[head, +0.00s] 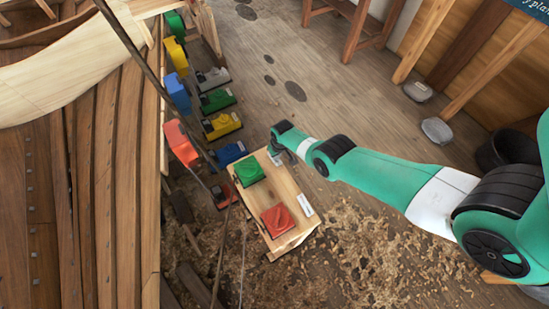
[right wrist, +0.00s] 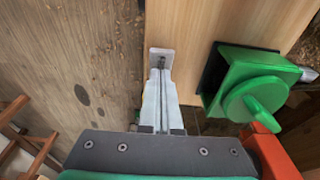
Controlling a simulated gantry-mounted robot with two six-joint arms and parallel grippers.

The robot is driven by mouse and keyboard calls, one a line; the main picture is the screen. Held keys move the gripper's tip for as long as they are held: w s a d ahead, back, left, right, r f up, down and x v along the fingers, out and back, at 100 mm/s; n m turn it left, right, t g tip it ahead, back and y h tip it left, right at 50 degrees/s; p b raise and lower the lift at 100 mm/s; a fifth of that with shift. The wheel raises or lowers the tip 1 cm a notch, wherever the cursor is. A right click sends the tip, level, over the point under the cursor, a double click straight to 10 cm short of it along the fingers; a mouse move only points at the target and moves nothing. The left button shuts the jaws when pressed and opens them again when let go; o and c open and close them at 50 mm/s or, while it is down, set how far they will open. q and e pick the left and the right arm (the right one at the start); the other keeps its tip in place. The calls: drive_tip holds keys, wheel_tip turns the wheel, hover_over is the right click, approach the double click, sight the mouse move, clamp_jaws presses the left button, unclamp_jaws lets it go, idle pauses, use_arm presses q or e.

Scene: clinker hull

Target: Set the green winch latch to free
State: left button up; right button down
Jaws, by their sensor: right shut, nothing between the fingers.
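A green latch (head: 249,171) sits on a small wooden bench (head: 290,187), with a red one (head: 277,220) nearer me on the same top. In the right wrist view the green latch (right wrist: 258,98) shows a round knob with a raised handle bar, right of my fingers. My right gripper (head: 276,157) is at the bench's far right edge, beside the green latch and apart from it. In the right wrist view its fingers (right wrist: 160,62) are shut and empty. My left gripper is not in view.
The wooden hull (head: 100,190) fills the left. Wood shavings (head: 350,260) cover the floor at the front. Open floor (head: 300,60) lies beyond.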

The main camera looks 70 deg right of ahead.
drive_tip(key=shift+f+b, duration=0.55)
drive_tip(key=shift+r, duration=0.1)
wheel_tip(320, 180, up, 7)
drive_tip(key=p, duration=0.7)
idle(0.3)
